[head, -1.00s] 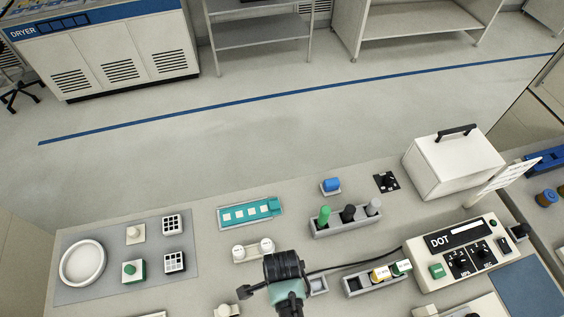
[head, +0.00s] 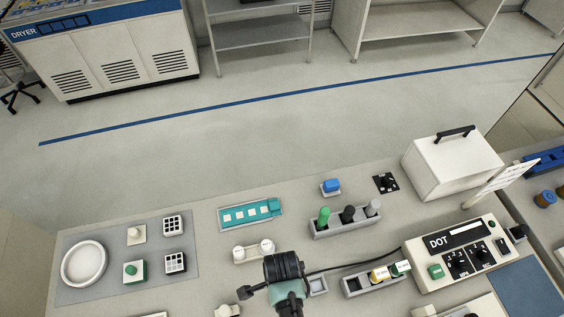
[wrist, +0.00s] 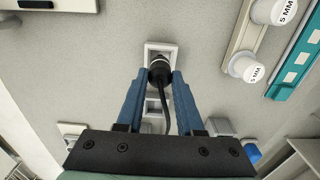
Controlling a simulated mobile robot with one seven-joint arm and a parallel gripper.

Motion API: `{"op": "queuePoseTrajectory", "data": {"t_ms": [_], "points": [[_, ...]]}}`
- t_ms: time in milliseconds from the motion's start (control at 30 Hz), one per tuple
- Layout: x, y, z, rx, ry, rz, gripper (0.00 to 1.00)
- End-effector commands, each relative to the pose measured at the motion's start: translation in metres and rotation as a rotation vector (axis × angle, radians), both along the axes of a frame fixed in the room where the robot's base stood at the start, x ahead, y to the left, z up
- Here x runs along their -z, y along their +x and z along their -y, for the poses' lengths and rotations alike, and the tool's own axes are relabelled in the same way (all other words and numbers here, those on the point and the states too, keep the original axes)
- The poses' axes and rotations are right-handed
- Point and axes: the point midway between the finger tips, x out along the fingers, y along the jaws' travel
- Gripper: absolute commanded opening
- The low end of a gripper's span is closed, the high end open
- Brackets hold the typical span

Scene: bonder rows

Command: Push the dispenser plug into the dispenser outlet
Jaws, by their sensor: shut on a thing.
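The black dispenser plug (wrist: 159,70) is between the two blue fingers of my gripper (wrist: 160,82) in the wrist view, and the fingers are shut on it. Its black cable (wrist: 166,105) trails back between the fingers. The plug's front end overlaps a pale square outlet (wrist: 152,46); I cannot tell whether it is inside or just above. In the head view my gripper (head: 287,290) is at the bottom middle and hides the plug and this outlet. The cable (head: 350,264) runs right to the dispenser marked DOT (head: 452,242).
A second pale square fitting (head: 318,285) sits just right of my gripper. Close by are a holder with white caps (head: 253,251), a tray of syringes (head: 352,288) and a rack with coloured pegs (head: 343,230). A white lidded box (head: 452,168) stands at the back right.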

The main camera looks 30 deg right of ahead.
Motion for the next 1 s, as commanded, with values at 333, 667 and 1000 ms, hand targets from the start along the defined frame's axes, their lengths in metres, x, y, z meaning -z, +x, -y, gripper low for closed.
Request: {"op": "queuePoseTrajectory", "data": {"t_ms": [333,667,1000], "points": [[0.004,0.000,0.000,0.000,0.000,0.000,0.00],[0.013,0.000,0.000,0.000,0.000,0.000,0.00],[0.021,0.000,0.000,-0.001,0.000,0.000,0.00]]}}
